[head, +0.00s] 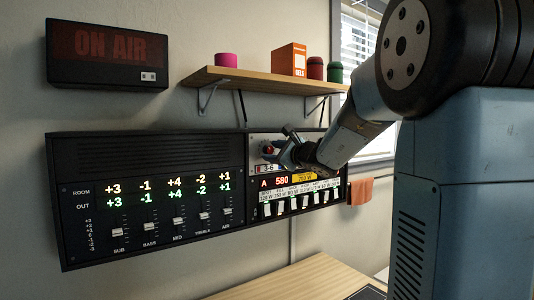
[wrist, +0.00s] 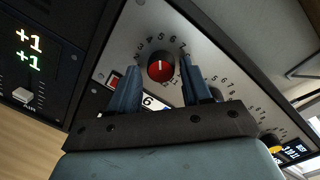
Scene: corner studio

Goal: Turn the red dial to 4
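The red dial (wrist: 160,67) shows in the wrist view on a light panel, with a ring of printed numbers around it. A light mark shows on its face, but I cannot tell exactly which number it points to. My gripper (wrist: 160,66) is open, with one dark finger on each side of the dial and a visible gap on both sides. In the head view my gripper (head: 287,150) is at the upper part of the wall console, and the red dial (head: 268,149) shows just left of it, partly hidden.
A second dark knob (wrist: 216,94) sits right of the dial, close to my right finger. A small display (wrist: 148,101) lies below. In the head view, sliders (head: 150,227) fill the console's left part, and a wooden shelf (head: 250,81) hangs above.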

